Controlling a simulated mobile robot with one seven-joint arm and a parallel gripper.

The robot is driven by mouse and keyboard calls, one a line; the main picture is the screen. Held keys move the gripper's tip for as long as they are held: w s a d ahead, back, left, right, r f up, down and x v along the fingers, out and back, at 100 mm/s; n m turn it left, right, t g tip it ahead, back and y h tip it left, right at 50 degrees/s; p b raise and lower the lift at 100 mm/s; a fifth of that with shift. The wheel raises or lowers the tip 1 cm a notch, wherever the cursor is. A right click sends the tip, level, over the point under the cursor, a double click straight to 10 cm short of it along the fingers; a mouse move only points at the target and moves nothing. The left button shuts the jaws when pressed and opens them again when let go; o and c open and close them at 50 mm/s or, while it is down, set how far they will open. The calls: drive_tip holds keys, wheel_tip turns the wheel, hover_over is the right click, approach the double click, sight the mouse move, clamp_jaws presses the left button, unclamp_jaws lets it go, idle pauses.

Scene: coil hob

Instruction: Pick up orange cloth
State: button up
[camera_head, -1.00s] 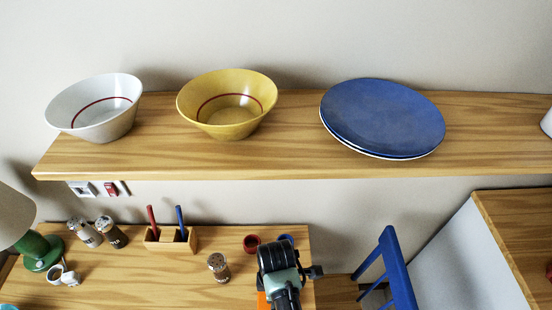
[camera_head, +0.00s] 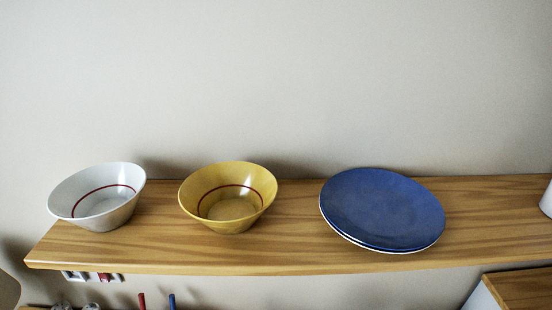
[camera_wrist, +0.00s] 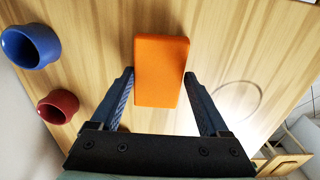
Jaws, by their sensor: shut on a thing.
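The orange cloth (camera_wrist: 162,62) shows in the wrist view as a smooth, thick rectangular block. My gripper (camera_wrist: 159,82) has one finger along each side of it and is shut on it. In the head view neither the cloth nor my gripper is in the frame.
In the wrist view a blue cup (camera_wrist: 32,46) and a dark red cup (camera_wrist: 58,106) stand left of my gripper. In the head view a wooden shelf (camera_head: 290,255) holds a white bowl (camera_head: 98,197), a yellow bowl (camera_head: 228,198) and a blue plate (camera_head: 382,208).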

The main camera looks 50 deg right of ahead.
wheel_tip(320, 180, up, 10)
drive_tip(key=shift+p, duration=0.35)
